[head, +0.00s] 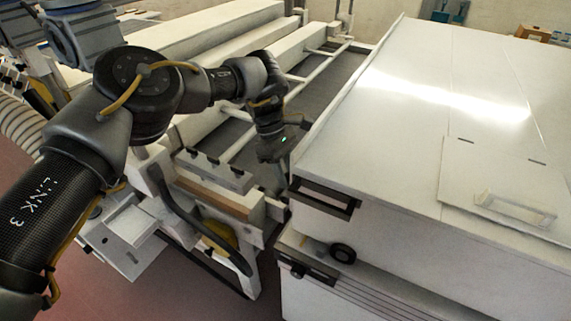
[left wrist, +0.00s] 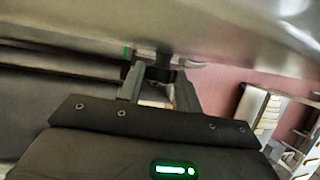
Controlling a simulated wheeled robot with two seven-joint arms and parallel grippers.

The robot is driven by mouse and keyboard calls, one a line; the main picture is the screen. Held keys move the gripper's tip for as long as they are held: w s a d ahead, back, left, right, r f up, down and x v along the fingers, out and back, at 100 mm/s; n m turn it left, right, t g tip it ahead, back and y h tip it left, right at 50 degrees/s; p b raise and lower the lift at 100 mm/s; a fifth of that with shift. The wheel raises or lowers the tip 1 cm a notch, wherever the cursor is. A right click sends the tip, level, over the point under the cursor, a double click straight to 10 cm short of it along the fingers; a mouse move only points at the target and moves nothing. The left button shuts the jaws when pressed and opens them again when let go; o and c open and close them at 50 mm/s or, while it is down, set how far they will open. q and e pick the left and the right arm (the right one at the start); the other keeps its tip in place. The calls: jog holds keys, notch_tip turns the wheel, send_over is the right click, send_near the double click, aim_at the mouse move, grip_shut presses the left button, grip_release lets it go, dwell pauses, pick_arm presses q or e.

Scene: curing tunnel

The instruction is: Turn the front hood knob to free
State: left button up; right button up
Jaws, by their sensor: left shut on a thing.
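A white hood (head: 440,110) fills the right of the head view. My left gripper (head: 281,180) points down beside the hood's near left corner, its fingertips partly hidden there. In the left wrist view the two fingers of my left gripper (left wrist: 159,86) close around a small dark knob (left wrist: 160,73) under a pale metal surface. Most of the knob is hidden by the fingers, so I cannot read its setting. My right gripper is not in view.
A black round wheel-like part (head: 342,253) and a dark recessed handle opening (head: 326,197) are on the hood machine's front. A conveyor frame with white rails (head: 325,75) lies left of the hood. Reddish floor (head: 95,275) is open at lower left.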

pick_arm(q)
jog(key=shift+s+f, duration=0.1)
jog(key=shift+f, duration=0.05)
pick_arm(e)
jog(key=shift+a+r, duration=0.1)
pick_arm(q)
jog(key=o, duration=1)
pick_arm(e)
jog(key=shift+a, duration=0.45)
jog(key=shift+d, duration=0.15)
pick_arm(q)
jog(key=shift+w+a+r, duration=0.1)
jog(key=shift+w+r, duration=0.15)
jog(key=shift+r, duration=0.2)
jog(key=b+v, duration=0.2)
jog(key=v, duration=0.8)
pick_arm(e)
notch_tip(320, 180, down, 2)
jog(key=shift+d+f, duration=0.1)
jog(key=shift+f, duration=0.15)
